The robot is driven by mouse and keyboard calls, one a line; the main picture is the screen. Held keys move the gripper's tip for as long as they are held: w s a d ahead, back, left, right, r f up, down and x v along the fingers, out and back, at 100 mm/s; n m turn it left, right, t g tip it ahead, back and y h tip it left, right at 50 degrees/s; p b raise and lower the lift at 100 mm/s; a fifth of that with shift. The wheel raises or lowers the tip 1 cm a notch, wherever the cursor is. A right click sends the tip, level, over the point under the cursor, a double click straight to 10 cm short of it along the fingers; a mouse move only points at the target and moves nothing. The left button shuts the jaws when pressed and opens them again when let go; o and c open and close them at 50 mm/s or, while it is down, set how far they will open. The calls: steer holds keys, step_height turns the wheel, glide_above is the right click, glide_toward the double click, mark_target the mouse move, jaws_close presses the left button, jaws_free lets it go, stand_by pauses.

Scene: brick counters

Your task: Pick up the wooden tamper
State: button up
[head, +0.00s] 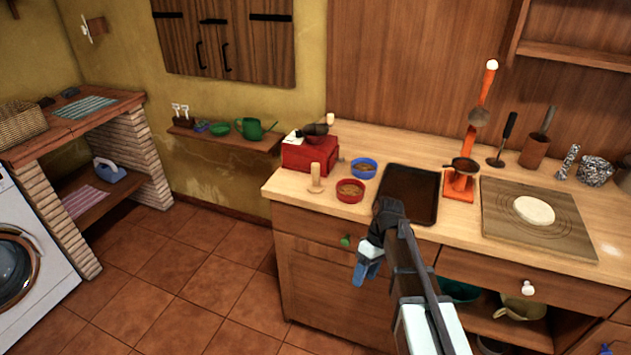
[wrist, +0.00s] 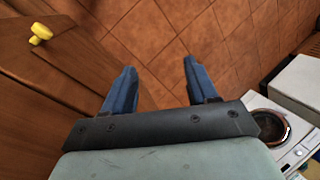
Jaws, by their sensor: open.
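The wooden tamper (head: 315,178) appears to be the pale piece standing upright on the counter's left end, with a narrow handle above a wider round base. It stands in front of the red box-shaped grinder (head: 309,153) and left of a red bowl (head: 350,190). My gripper (head: 365,276) hangs in front of the counter, below its top edge, to the right of the tamper and lower. In the wrist view my gripper (wrist: 159,66) has its two blue fingers apart, with only floor between them. The tamper does not show in the wrist view.
A blue bowl (head: 363,168) and a dark tray (head: 408,196) lie right of the tamper. An orange lever press (head: 463,180) and a board with dough (head: 500,220) stand farther right. A yellow knob (wrist: 40,33) sticks out from the cabinet. Open floor lies left.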

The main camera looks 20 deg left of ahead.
steer(key=w+a+r+n, duration=0.25)
steer(key=a+r, duration=0.35)
steer(key=r, duration=0.3)
step_height(320, 180, up, 23)
steer(key=n+t+h, duration=0.1)
steer(key=n+t, duration=0.2)
steer(key=t, duration=0.1)
glide_above(315, 164)
steer(key=f, duration=0.8)
steer(key=shift+w+d+f, duration=0.2)
steer(key=shift+w+d, duration=0.05)
steer(key=shift+w, duration=0.1)
steer(key=shift+s+a+f, duration=0.1)
steer(key=shift+s+f, duration=0.1)
steer(key=shift+f, duration=1.15)
steer(key=shift+s+a+f, duration=0.1)
steer(key=shift+s+f, duration=0.05)
steer(key=shift+f, duration=1.2)
steer(key=shift+c, duration=0.2)
jaws_close()
